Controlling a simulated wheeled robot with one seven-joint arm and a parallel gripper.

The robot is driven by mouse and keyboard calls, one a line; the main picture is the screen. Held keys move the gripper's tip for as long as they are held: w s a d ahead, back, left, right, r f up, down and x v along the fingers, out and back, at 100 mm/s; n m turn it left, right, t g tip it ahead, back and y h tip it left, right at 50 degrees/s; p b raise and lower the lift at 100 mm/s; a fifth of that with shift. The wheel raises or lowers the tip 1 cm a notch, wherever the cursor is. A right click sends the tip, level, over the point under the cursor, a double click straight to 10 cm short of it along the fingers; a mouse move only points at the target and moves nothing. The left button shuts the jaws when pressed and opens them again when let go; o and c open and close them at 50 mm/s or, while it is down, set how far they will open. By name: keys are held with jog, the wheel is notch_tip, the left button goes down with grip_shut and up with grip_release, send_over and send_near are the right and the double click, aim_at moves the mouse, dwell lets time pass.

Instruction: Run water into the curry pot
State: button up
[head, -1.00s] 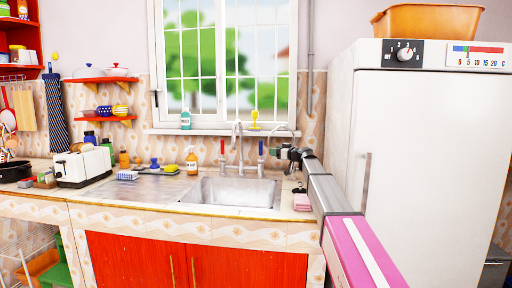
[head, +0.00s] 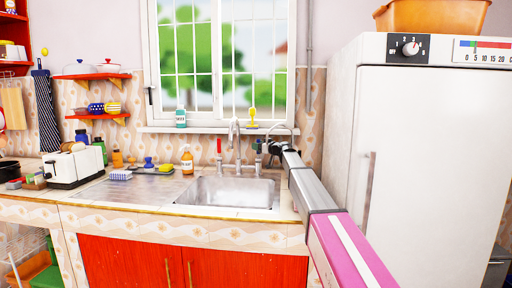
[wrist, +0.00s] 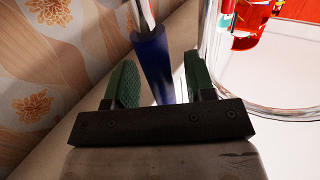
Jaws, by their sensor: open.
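The chrome tap (head: 234,133) rises behind the metal sink (head: 230,192), with a red handle (head: 219,146) on its left. My gripper (head: 268,147) is at the tap's right side, where it partly covers the blue handle. In the wrist view, the blue handle (wrist: 153,60) shows between the open green fingers of my gripper (wrist: 160,82), with gaps on both sides. How deep it sits between them is hard to tell. A dark pot (head: 8,171) stands at the left edge of the counter; I cannot tell if it is the curry pot. No pot shows in the sink.
A white toaster (head: 75,168) stands farther left. The fridge (head: 425,170) stands close on the right of my arm. A window (head: 222,65) is behind the tap.

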jog(key=shift+x, duration=0.95)
jog(key=shift+s, duration=0.1)
grip_shut()
jog(key=shift+s+n+t+y, duration=0.4)
jog(key=shift+s+n+y, duration=0.4)
jog(key=shift+s+n, duration=0.55)
jog(key=shift+w, duration=0.2)
grip_release()
